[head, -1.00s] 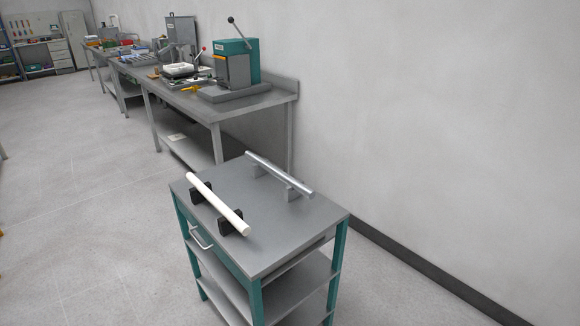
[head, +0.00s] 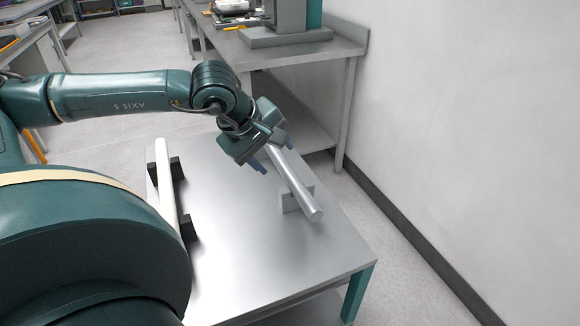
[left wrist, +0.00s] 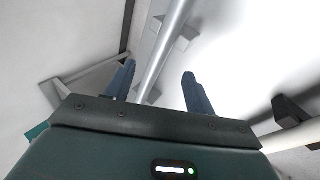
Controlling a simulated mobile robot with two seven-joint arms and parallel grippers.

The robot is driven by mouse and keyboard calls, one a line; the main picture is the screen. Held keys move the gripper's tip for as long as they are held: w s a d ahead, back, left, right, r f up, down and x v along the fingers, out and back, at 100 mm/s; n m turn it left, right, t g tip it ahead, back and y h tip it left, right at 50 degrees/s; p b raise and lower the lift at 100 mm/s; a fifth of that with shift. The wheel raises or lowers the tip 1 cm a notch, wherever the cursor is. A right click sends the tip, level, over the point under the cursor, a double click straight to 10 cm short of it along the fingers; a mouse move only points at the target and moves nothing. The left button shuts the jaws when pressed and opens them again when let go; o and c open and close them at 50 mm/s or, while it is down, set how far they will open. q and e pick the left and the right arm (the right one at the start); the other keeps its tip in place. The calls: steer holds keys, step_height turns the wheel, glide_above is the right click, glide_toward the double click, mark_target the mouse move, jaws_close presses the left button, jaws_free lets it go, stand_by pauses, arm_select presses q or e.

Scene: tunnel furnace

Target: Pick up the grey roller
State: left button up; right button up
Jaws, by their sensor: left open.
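The grey roller (head: 296,186) lies on light grey supports (head: 291,199) on the right side of the cart top (head: 240,262). Its far end is hidden behind my left gripper (head: 270,155) in the head view. The gripper is open, above the far part of the roller. In the left wrist view, the grey roller (left wrist: 166,50) runs between the two blue fingers (left wrist: 160,88), with a gap to each. The frames do not clearly show how far the fingertips are above it. My right gripper is not in view.
A white roller (head: 165,185) lies on black supports (head: 186,228) on the cart's left side, partly behind my arm. A workbench (head: 300,52) with a machine stands beyond the cart, and a wall is to the right. The cart top between the rollers is clear.

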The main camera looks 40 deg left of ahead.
mark_target(278, 158)
arm_select(q)
steer(key=w+a+f+y, duration=0.1)
steer(key=w+a+f, duration=0.1)
steer(key=w+a+f+m+y+p, duration=0.1)
steer(key=w+a+f, duration=0.1)
steer(key=w, duration=0.1)
steer(key=shift+a+f, duration=0.3)
steer(key=shift+f, duration=0.05)
steer(key=shift+a+x, duration=0.15)
steer(key=shift+x, duration=1.2)
steer(key=shift+a+x, duration=0.2)
steer(key=shift+x, duration=1.1)
steer(key=shift+w+r, duration=0.15)
steer(key=shift+c, duration=0.3)
steer(key=c, duration=0.9)
steer(key=shift+r+t, duration=0.15)
steer(key=shift+t, duration=0.15)
steer(key=shift+c, duration=0.4)
